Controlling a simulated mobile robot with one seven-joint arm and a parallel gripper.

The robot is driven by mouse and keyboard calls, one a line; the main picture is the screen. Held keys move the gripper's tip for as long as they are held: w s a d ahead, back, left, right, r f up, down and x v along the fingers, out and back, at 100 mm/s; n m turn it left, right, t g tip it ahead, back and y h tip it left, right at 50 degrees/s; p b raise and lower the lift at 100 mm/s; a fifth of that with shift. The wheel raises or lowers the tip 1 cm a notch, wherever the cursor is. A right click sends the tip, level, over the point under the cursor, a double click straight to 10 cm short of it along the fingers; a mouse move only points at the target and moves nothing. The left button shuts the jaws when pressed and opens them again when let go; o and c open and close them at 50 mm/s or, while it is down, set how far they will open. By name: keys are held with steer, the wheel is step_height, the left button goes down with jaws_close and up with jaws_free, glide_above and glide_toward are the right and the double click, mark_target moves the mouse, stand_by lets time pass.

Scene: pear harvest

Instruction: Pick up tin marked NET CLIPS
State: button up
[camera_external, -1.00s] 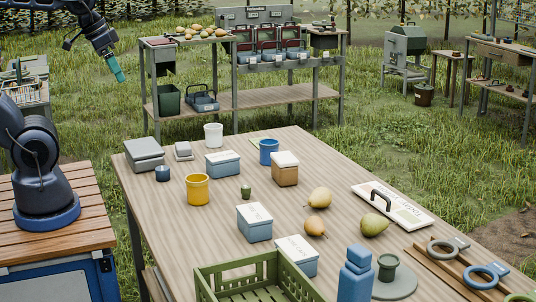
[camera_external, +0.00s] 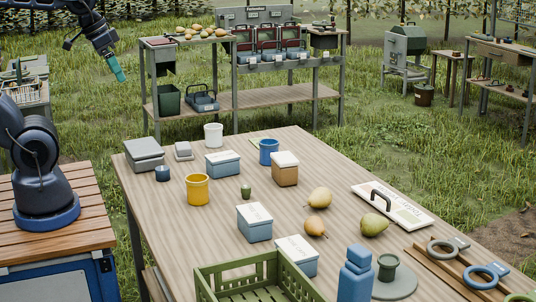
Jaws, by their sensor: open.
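Three blue tins with white labelled lids stand on the wooden table (camera_external: 150,192): a back tin (camera_external: 223,168), a middle tin (camera_external: 257,230) and a front tin (camera_external: 303,265) behind the green crate. A brown tin with a white lid (camera_external: 285,175) stands right of the back tin. The lettering on the lids is too small to read, so I cannot tell which is marked NET CLIPS. My gripper (camera_external: 118,75), with teal fingers, hangs in the air at the upper left, well away from the tins, open and empty.
A yellow mug (camera_external: 197,190), a blue mug (camera_external: 269,151), a white cup (camera_external: 213,134) and a grey box (camera_external: 144,153) stand around the tins. Pears (camera_external: 319,198) and a handled white board (camera_external: 393,205) lie to the right. A green crate (camera_external: 235,270) and blue bottle (camera_external: 356,272) stand in front.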

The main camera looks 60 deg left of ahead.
steer(key=w+a+f+n+g, duration=0.1)
steer(key=w+n, duration=0.1)
steer(key=w, duration=0.4)
steer(key=w+a+f+n, duration=0.1)
steer(key=w+a+n, duration=0.15)
steer(key=w, duration=0.25)
steer(key=n+g, duration=0.4)
steer(key=n, duration=1)
glide_above(222, 155)
step_height(222, 155, down, 27)
steer(key=shift+s+r, duration=0.1)
steer(key=shift+a+f, duration=0.2)
steer(key=shift+f, duration=0.4)
step_height(222, 155, down, 5)
steer(key=shift+r, duration=0.1)
steer(key=shift+d+f, duration=0.15)
steer(key=shift+f, duration=1.3)
steer(key=shift+d+f, duration=0.15)
steer(key=shift+f, duration=1.3)
steer(key=shift+c, duration=0.2)
